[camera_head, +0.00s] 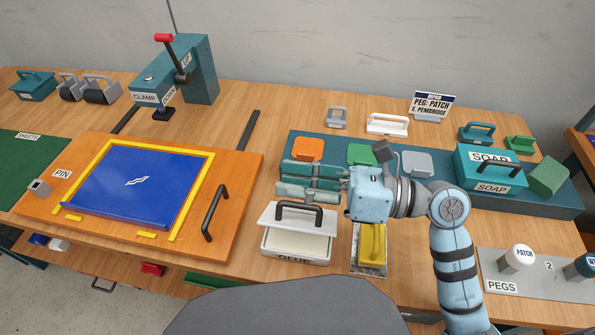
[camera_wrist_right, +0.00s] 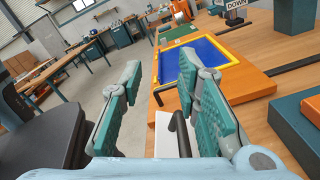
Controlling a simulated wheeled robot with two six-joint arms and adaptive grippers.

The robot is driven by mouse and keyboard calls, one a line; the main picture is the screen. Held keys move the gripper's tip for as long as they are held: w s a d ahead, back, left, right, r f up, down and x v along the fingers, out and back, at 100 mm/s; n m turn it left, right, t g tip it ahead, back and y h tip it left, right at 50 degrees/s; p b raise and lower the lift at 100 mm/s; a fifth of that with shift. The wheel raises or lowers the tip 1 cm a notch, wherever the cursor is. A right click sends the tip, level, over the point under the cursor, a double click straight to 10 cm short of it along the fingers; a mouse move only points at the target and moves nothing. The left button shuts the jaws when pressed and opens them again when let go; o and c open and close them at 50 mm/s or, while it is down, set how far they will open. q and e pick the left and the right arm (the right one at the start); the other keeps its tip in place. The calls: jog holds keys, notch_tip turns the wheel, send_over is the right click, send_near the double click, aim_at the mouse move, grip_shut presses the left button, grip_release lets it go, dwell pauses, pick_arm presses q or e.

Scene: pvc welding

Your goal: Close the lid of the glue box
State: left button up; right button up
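My right gripper (camera_head: 284,181) is just behind and above the lid, pointing left, fingers apart and empty. In the right wrist view the open fingers (camera_wrist_right: 160,72) frame the scene, with the lid (camera_wrist_right: 164,135) and handle (camera_wrist_right: 181,133) low between them. My left gripper is not in view.
An orange board with a blue panel (camera_head: 140,185) and black handle lies left of the box. A yellow-handled tool on a tray (camera_head: 357,268) sits close on the right. A teal rack (camera_head: 330,147) with coloured blocks and a SOAP box (camera_head: 470,170) stand behind.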

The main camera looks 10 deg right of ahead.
aim_at(297, 203)
jog(key=shift+r, duration=1.75)
